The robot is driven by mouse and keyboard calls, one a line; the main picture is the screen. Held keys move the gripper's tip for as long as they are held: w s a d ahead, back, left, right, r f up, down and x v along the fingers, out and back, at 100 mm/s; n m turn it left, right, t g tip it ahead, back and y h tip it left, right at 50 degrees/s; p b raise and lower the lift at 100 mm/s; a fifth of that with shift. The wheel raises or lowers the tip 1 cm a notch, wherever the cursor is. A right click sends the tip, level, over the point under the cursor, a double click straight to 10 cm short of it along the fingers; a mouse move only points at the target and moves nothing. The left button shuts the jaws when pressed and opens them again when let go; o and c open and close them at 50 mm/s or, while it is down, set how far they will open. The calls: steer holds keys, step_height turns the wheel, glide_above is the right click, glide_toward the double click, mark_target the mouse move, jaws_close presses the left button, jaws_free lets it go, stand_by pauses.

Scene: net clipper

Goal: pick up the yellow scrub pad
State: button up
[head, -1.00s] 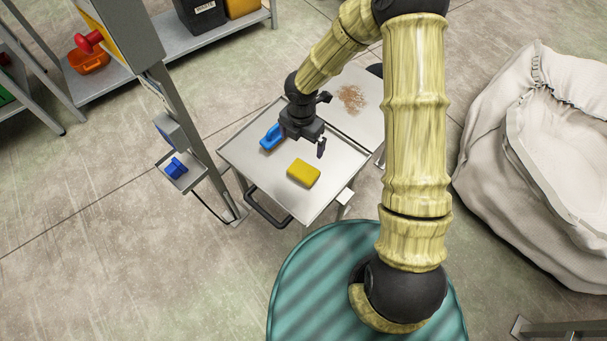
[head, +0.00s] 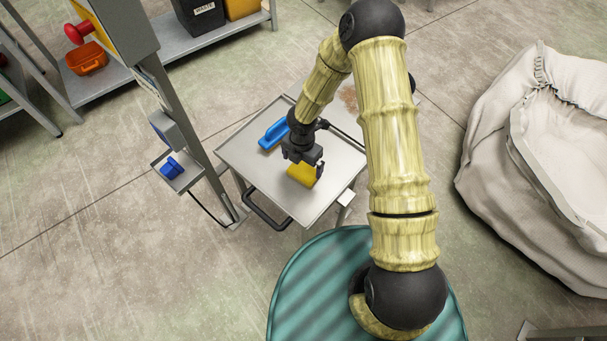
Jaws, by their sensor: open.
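The yellow scrub pad (head: 301,174) lies on the grey metal tray top of a small cart (head: 258,172). My gripper (head: 304,170) is open and points down over the pad. The gripper body hides the pad's far part, and one dark finger shows at the pad's right side. I cannot tell whether the fingers touch the pad or how low they reach beside it.
A blue-handled brush (head: 273,134) lies on the tray just left of my gripper. A grey post with a small shelf holding a blue item (head: 172,168) stands left of the cart. A big whitish sack (head: 490,150) stands at the right. The tray's front part is clear.

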mark_target(303, 171)
steer(key=shift+f, duration=0.1)
steer(key=f+b, duration=0.1)
steer(key=f, duration=0.4)
steer(key=shift+d+b, duration=0.2)
steer(key=shift+b, duration=0.1)
stand_by(0.3)
steer(key=c, duration=0.7)
